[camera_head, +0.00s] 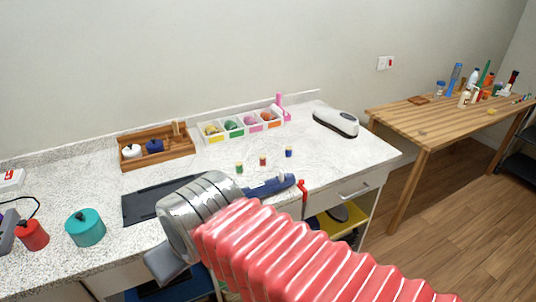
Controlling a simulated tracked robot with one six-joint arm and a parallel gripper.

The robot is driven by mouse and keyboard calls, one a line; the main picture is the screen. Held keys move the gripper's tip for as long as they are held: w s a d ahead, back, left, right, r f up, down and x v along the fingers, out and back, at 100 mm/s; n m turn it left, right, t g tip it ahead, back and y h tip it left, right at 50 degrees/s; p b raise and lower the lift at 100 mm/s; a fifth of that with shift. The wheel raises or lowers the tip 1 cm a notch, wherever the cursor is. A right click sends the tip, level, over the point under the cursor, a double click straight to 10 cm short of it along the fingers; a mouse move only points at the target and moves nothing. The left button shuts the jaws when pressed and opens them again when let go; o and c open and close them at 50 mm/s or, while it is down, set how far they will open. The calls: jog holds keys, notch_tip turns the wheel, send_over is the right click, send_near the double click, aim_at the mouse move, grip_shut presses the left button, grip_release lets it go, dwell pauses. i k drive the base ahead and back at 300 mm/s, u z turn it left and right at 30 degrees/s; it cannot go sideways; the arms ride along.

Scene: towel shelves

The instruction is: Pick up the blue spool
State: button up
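The blue spool (289,153) stands small and upright on the white speckled worktop, at the right end of a short row. A red spool (263,160) and a green spool (239,168) stand to its left. My gripper end (196,212) is silver, at the end of my red ribbed arm in the lower middle. It is in front of and to the left of the blue spool, apart from it.
A blue elongated object (270,187) lies beside my arm, near the worktop's front edge. Behind the spools is a white divided tray (204,137); a wooden box (184,159) is further left. A white device (336,122) stands right. Worktop around the blue spool is clear.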

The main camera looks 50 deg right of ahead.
aim_at(288, 149)
jog(key=u, duration=0.7)
jog(key=k, duration=1.35)
jog(key=z, duration=0.8)
jog(key=i, duration=1)
jog(key=z, duration=0.05)
